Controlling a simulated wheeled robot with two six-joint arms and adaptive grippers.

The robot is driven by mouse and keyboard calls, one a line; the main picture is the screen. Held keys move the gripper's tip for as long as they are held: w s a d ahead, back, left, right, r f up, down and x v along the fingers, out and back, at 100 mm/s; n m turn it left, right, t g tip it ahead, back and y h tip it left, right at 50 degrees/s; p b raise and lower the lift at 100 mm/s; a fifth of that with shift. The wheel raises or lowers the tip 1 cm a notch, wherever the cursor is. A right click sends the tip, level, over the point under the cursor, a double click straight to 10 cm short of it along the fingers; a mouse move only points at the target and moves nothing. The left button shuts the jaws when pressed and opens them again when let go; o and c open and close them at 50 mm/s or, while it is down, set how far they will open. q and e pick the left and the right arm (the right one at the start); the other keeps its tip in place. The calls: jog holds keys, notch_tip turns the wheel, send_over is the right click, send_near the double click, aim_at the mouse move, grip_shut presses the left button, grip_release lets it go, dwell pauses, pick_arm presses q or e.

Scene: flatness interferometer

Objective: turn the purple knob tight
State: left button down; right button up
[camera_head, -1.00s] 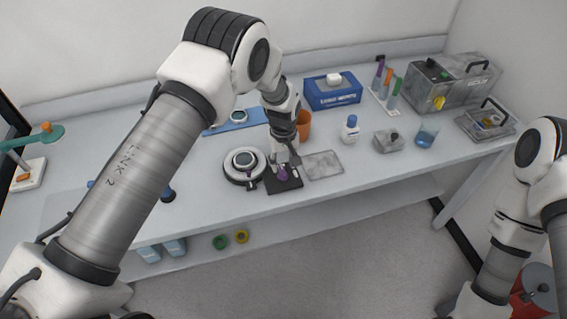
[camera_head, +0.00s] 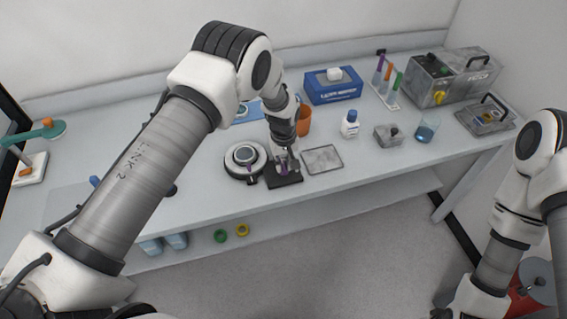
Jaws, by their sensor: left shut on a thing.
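The purple knob (camera_head: 284,170) sits on a dark base plate (camera_head: 287,182) near the front edge of the bench, and is mostly hidden by my gripper. My left gripper (camera_head: 286,168) points down over the base plate, with its fingers around the knob and shut on it. A round white and black instrument (camera_head: 245,158) stands just left of the base plate. My right arm is at the right edge of the view, and its gripper does not show clearly.
A grey flat tray (camera_head: 322,159) lies right of the base plate. The bench front right of the tray is clear.

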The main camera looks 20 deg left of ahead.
pick_arm(q)
jog(key=m+b, duration=0.2)
jog(key=m, duration=0.1)
jog(key=shift+f+m, duration=0.15)
jog(key=shift+m, duration=0.15)
jog(key=m+b, duration=0.1)
jog(key=m, duration=0.3)
jog(key=shift+m, duration=0.3)
jog(key=m+b, duration=0.1)
jog(key=m, duration=0.3)
jog(key=shift+m, duration=2.5)
jog(key=c, duration=1.1)
grip_release()
